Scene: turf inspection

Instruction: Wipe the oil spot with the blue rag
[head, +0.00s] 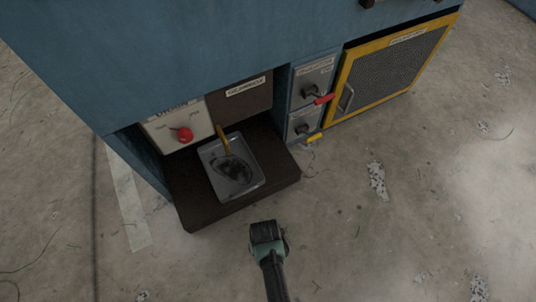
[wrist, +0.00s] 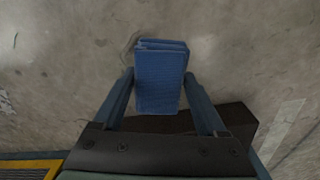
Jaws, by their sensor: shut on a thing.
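My gripper (wrist: 159,76) is shut on the folded blue rag (wrist: 160,88), which sits between its two fingers in the wrist view. In the head view my gripper (head: 266,234) is over the concrete floor, just in front of the dark ledge; the rag cannot be made out there. A dark, oily patch (head: 236,170) lies in the metal tray (head: 257,181) on the ledge, below a brown strip coming from the gearbox panel. I cannot tell whether this patch is the oil spot. A faint curved mark shows on the floor beside the rag in the wrist view.
The dark ledge (head: 192,214) juts from the blue cabinet (head: 150,60). A red knob (head: 185,134), red and yellow handles, and a yellow-framed mesh door (head: 390,68) line its front. Open floor with pale patches (head: 377,180) lies to the right.

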